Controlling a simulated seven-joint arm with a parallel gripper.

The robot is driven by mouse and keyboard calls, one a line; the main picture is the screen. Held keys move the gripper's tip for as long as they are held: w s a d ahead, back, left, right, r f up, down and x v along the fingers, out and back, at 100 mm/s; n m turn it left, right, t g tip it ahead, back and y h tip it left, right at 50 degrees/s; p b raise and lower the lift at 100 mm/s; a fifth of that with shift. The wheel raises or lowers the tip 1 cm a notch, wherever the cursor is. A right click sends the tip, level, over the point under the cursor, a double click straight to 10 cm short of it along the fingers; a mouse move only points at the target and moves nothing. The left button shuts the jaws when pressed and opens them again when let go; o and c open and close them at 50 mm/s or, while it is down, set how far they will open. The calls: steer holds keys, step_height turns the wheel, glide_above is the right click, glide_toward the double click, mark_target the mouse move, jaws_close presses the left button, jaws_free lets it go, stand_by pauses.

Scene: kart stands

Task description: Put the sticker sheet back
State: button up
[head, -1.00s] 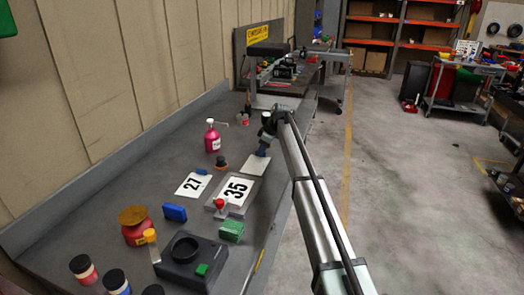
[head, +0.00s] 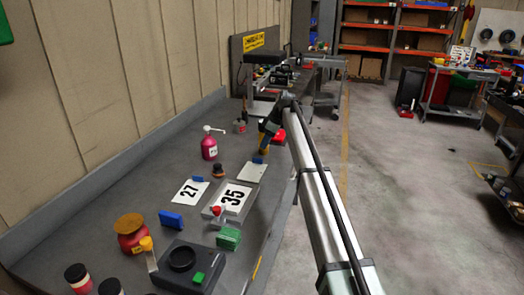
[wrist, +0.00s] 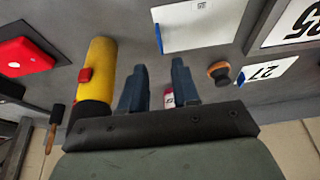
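A pale, mostly blank sheet (head: 252,173) with a blue tab on one edge lies flat on the bench. It also shows in the wrist view (wrist: 205,25), with a small printed label on it. A white sheet marked 27 (head: 189,192) and a sheet marked 35 (head: 233,196), which sits on a grey plate, lie nearby. I cannot tell for certain which is the sticker sheet. My gripper (wrist: 157,65) is open, with a gap between its two fingers and nothing held. It is above the bench, just beyond the blank sheet.
A yellow tool with a red button (wrist: 97,70) stands close beside my fingers. A red object (wrist: 25,57) lies farther left in that view. A pink pump bottle (head: 209,148), blue block (head: 171,220), green block (head: 228,238) and black device (head: 184,265) are on the bench.

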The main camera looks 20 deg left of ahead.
steer(key=shift+v, duration=1.75)
steer(key=d+f+m+h, duration=0.1)
steer(key=d+f+m, duration=0.4)
steer(key=d+f, duration=1.05)
steer(key=s+d+f+m+g+h, duration=0.1)
steer(key=s+d+f+m, duration=0.1)
steer(key=s+d+f, duration=0.55)
steer(key=s+d+f+m, duration=0.15)
steer(key=s+f, duration=0.35)
steer(key=f, duration=0.6)
steer(key=s+d+f+m+g+h, duration=0.1)
steer(key=s+d+f, duration=0.4)
steer(key=s+f, duration=0.3)
steer(key=s+d+f+m+g, duration=0.1)
steer(key=s+d+f+m, duration=0.1)
steer(key=s+d+f, duration=0.65)
steer(key=s+d+f+m+g, duration=0.15)
steer(key=s+f, duration=0.45)
steer(key=s, duration=0.7)
steer(key=s+d+f+m+g, duration=0.1)
steer(key=s+d+f+m, duration=0.1)
steer(key=s, duration=1.3)
steer(key=s+d+f+m+g+h, duration=0.1)
steer(key=s+d+m, duration=0.2)
steer(key=s, duration=1.2)
steer(key=shift+s+d+f+h, duration=0.15)
steer(key=shift+d+f+h, duration=0.1)
steer(key=shift+f+h, duration=0.1)
